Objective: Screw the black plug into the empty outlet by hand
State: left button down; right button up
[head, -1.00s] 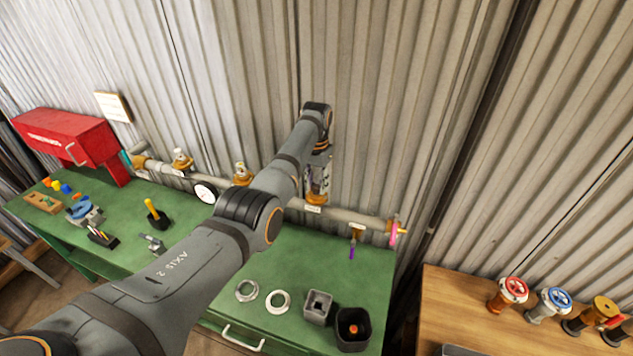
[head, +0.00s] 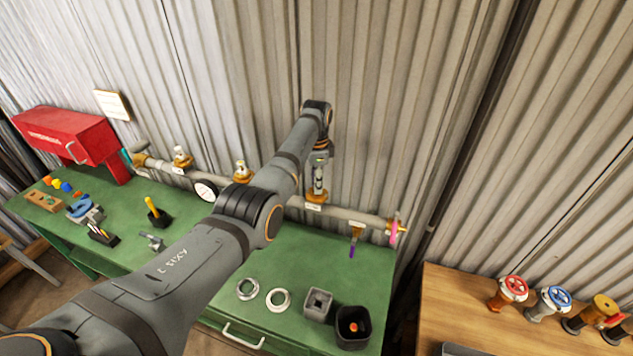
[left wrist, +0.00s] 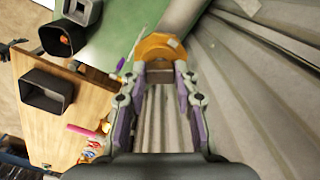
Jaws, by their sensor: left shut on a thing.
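My left gripper (head: 318,187) points down at a brass outlet (head: 316,198) on the grey pipe along the back wall. In the left wrist view its fingertips (left wrist: 161,74) are shut on a small dark brownish block, taken to be the plug (left wrist: 160,76), right at the brass outlet (left wrist: 158,46). The plug is mostly hidden by the fingers, and its black colour does not show clearly. I cannot tell how deep it sits in the outlet. Two other brass outlets (head: 181,158) (head: 241,170) stand to the left with pale fittings on top. My right gripper is out of view.
The pipe (head: 350,215) runs low along the corrugated wall, with a pressure gauge (head: 205,190) and a pink-wheeled valve (head: 396,229) on it. The green bench (head: 300,255) holds rings and dark square holders (head: 353,328). A wooden bench (head: 460,300) with valves stands right.

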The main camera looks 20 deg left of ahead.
pick_arm(q)
jog(key=shift+r, duration=0.1)
jog(key=m, duration=0.5)
jog(key=shift+w+m, duration=0.1)
jog(key=shift+m, duration=0.3)
jog(key=c, duration=1)
grip_release()
jog(key=shift+c, duration=0.2)
